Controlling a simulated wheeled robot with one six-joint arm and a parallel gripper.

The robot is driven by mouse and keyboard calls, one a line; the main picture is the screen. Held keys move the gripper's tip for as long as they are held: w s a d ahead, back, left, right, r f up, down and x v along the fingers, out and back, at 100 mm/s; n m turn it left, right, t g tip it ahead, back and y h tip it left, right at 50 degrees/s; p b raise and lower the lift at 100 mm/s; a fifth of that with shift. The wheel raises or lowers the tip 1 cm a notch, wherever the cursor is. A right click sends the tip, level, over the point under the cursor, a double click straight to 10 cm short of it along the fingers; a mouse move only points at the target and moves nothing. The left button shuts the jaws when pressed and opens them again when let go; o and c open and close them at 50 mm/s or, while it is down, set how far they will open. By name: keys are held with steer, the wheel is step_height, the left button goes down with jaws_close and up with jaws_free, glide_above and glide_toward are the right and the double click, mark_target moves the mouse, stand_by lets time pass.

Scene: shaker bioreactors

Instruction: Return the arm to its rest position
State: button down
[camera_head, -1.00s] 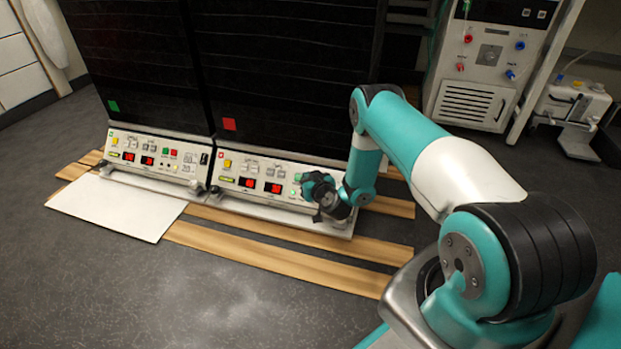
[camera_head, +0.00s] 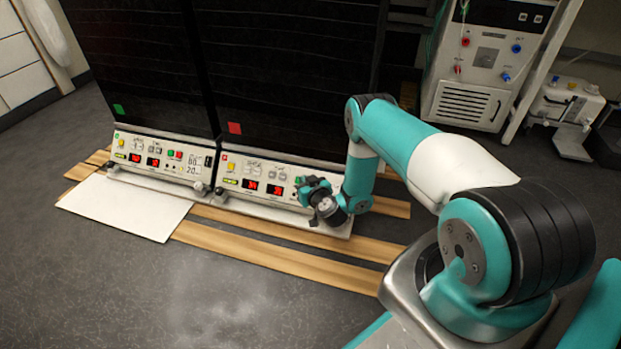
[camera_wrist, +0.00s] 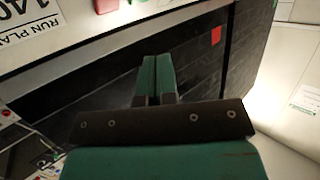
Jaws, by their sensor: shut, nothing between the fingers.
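My gripper (camera_head: 310,187) is at the end of my teal and white arm, in front of the right end of the right control panel (camera_head: 262,180). In the wrist view my gripper (camera_wrist: 157,72) has its two teal fingers side by side, shut with nothing between them. The wrist view looks past the fingers at a dark cabinet front with a red square (camera_wrist: 216,36). Whether the gripper touches the panel cannot be told from the head view.
Two dark shaker cabinets, one with a green square (camera_head: 118,110), stand on wooden strips (camera_head: 270,257). A white board (camera_head: 125,207) lies at the left. A white machine (camera_head: 487,65) and a small device (camera_head: 565,105) stand at the back right. The front floor is clear.

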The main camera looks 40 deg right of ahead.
stand_by(0.8)
steer(key=w+a+r+n+g+y+p, duration=0.2)
steer(key=a+r+n+y, duration=0.15)
steer(key=a+r, duration=0.65)
steer(key=w+a+r+n+g+y+p, duration=0.1)
steer(key=w+a+r+n+y, duration=0.3)
steer(key=r, duration=1)
steer(key=s+a+r+g+y+p, duration=0.2)
steer(key=s+a+r+g+y, duration=0.25)
steer(key=s+a+r, duration=0.75)
steer(key=s+r+n+g+h+p, duration=0.1)
steer(key=s+r+g+h+p, duration=0.3)
steer(key=s, duration=0.6)
steer(key=s+d+r+g+y, duration=0.1)
steer(key=s+r, duration=0.6)
steer(key=s, duration=0.2)
steer(key=s+r+n+g+h+p, duration=0.1)
steer(key=s+r+g+h+p, duration=0.3)
steer(key=s, duration=0.6)
step_height(320, 180, up, 37)
steer(key=t+y+p, duration=0.1)
steer(key=p, duration=3.3)
steer(key=shift+r+y, duration=0.2)
steer(key=shift+y, duration=0.2)
